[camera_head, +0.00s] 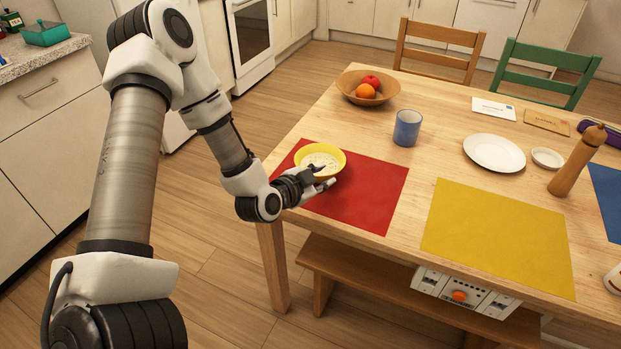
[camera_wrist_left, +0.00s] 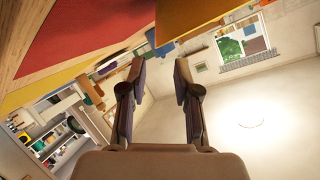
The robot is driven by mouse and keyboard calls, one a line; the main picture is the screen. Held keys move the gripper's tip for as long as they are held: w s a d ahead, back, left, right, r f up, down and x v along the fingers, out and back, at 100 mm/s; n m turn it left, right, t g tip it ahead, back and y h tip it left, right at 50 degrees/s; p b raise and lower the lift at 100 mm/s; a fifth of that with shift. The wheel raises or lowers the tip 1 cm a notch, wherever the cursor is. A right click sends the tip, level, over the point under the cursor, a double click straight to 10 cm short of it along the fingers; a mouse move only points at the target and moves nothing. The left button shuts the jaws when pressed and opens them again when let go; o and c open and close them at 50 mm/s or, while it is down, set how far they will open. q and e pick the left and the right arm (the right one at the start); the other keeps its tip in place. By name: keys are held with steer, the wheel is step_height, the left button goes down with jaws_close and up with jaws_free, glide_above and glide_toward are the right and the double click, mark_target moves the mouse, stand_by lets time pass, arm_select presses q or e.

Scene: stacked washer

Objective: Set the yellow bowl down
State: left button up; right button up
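The yellow bowl (camera_head: 321,152), with pale speckled contents, is upright over the far-left part of the red mat (camera_head: 366,195). It appears to rest there, though its base is partly hidden by my gripper. My left gripper (camera_head: 325,175) is at the bowl's near side, its dark fingers overlapping the bowl in the picture. In the left wrist view the two fingertips (camera_wrist_left: 159,66) stand apart with no rim visible between them. The red mat (camera_wrist_left: 80,35) fills the upper left of that view. I cannot tell if a finger touches the bowl. My right gripper is out of view.
A wooden fruit bowl (camera_head: 352,93) and a blue cup (camera_head: 407,128) stand behind the red mat. A yellow mat (camera_head: 497,235), a white plate (camera_head: 493,153) and a pepper mill (camera_head: 577,162) are to the right. A bench (camera_head: 375,281) is below the table's near edge.

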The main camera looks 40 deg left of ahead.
arm_select(q)
steer(key=p+v, duration=0.1)
steer(key=v, duration=0.5)
steer(key=s+d+f+n+g, duration=0.1)
steer(key=s+d+f+g, duration=0.2)
steer(key=s+f, duration=0.15)
steer(key=s+d+f+n+g+h, duration=0.1)
steer(key=s+d+f+g, duration=0.2)
steer(key=f, duration=0.3)
steer(key=s+d+f+n+g, duration=0.1)
steer(key=s+d+f+g, duration=0.15)
steer(key=f, duration=0.35)
steer(key=s+d+f+n+g, duration=0.1)
steer(key=s+f+g, duration=0.1)
steer(key=s, duration=0.4)
steer(key=s+d+f+n+g+y, duration=0.1)
steer(key=s+d+f+n+g, duration=0.1)
steer(key=s, duration=0.5)
step_height(320, 180, down, 3)
steer(key=shift+r+n+g, duration=0.15)
steer(key=shift+n+g, duration=0.15)
steer(key=shift+g, duration=0.35)
